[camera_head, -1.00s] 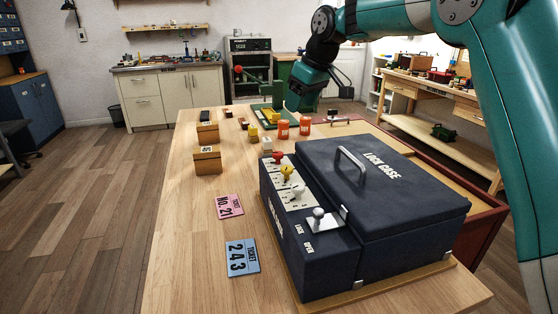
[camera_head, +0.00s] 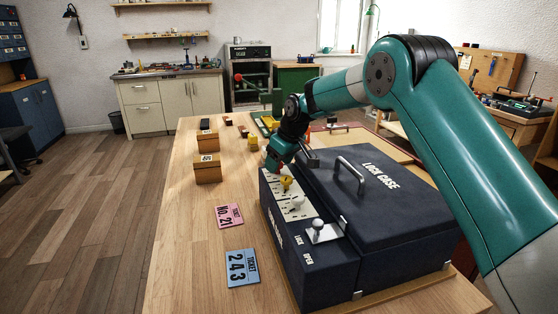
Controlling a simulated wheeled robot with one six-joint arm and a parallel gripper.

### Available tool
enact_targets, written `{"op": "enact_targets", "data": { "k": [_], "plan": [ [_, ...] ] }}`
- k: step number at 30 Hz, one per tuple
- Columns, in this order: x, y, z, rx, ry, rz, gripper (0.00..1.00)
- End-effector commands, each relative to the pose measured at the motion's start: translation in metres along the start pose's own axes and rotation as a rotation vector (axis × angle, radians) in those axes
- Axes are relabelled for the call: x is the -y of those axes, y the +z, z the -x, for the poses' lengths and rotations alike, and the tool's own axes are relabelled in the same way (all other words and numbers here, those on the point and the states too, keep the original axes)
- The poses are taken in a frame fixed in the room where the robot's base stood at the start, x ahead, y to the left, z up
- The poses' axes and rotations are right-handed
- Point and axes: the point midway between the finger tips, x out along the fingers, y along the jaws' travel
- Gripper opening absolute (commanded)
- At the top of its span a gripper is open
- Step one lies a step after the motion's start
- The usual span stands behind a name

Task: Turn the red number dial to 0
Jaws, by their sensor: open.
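The dark blue lock case (camera_head: 405,222) stands on the wooden workbench. A pale panel on its left part carries a row of number dials. The yellow dial (camera_head: 286,183) and the white dial (camera_head: 296,202) show clearly. The red dial's place is at the far end of this row. My gripper (camera_head: 275,165) is there, pointing down, and it hides most or all of the red dial. My gripper is open; I cannot tell whether its fingers touch the dial. The dial's number cannot be read.
A silver knob (camera_head: 318,229) sits at the near end of the panel, by LOCK and OPEN marks. A pink ticket (camera_head: 229,216) and a blue ticket (camera_head: 242,267) lie left of the case. Wooden boxes (camera_head: 207,170) stand farther back. The bench's left front is clear.

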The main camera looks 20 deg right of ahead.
Motion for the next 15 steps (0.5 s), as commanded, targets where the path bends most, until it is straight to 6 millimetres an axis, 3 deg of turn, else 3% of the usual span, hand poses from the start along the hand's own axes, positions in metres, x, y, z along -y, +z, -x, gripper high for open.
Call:
{"op": "enact_targets", "data": {
  "k": [9, 15],
  "plan": [
    [0.0001, -0.0002, -0.0022, -0.001, 0.000, 0.000, 0.57],
    [0.0001, -0.0002, -0.0020, -0.001, 0.000, 0.000, 0.11]
  ]
}}
